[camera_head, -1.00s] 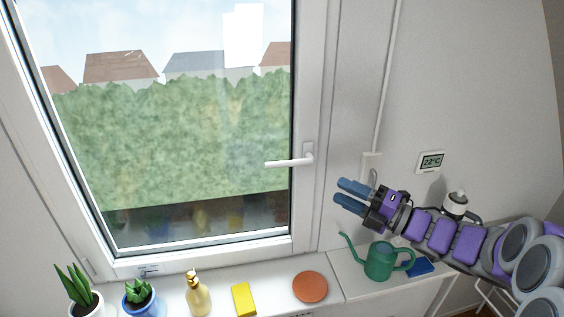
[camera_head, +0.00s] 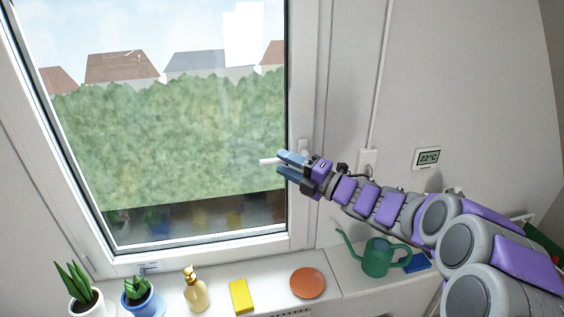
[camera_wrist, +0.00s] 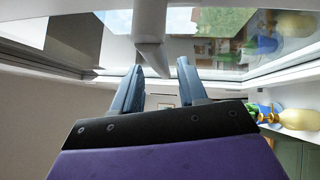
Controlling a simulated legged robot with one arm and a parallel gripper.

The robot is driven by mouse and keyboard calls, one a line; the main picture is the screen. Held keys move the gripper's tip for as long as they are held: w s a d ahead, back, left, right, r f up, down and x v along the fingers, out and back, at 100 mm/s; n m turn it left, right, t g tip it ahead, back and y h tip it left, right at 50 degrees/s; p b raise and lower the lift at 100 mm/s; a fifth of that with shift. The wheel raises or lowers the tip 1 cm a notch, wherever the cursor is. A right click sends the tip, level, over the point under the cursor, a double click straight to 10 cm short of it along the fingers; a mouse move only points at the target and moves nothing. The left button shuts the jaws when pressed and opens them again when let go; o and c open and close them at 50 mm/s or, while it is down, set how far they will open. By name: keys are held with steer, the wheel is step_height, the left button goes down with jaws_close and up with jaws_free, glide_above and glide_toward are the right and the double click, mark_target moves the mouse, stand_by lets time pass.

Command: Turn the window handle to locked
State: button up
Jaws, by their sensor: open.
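The white window handle (camera_head: 267,162) sits on the right side of the window frame. Its lever points left, roughly horizontal, and its tip shows past my fingers. Its base (camera_head: 304,146) is partly hidden behind my gripper. My gripper (camera_head: 282,163) is open, with its blue fingers at the lever. In the wrist view the handle (camera_wrist: 150,38) comes down from the top, and its end lies in line with the gap between my two fingertips (camera_wrist: 158,75). I cannot tell whether either finger touches it.
On the sill are two potted plants (camera_head: 137,296), a soap bottle (camera_head: 195,293), a yellow block (camera_head: 241,296) and an orange disc (camera_head: 307,283). A green watering can (camera_head: 378,258) stands below my arm.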

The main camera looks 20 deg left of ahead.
mark_target(275, 162)
steer(key=a, duration=0.5)
steer(key=shift+w+a+f, duration=0.1)
steer(key=shift+w+f, duration=0.1)
steer(key=shift+d+r, duration=0.15)
steer(key=shift+d, duration=0.55)
steer(key=shift+d+r, duration=0.15)
steer(key=shift+d, duration=0.55)
steer(key=shift+c, duration=1)
steer(key=shift+d, duration=0.1)
steer(key=c, duration=0.3)
steer(key=shift+a, duration=0.55)
jaws_close()
steer(key=shift+a+f, duration=0.1)
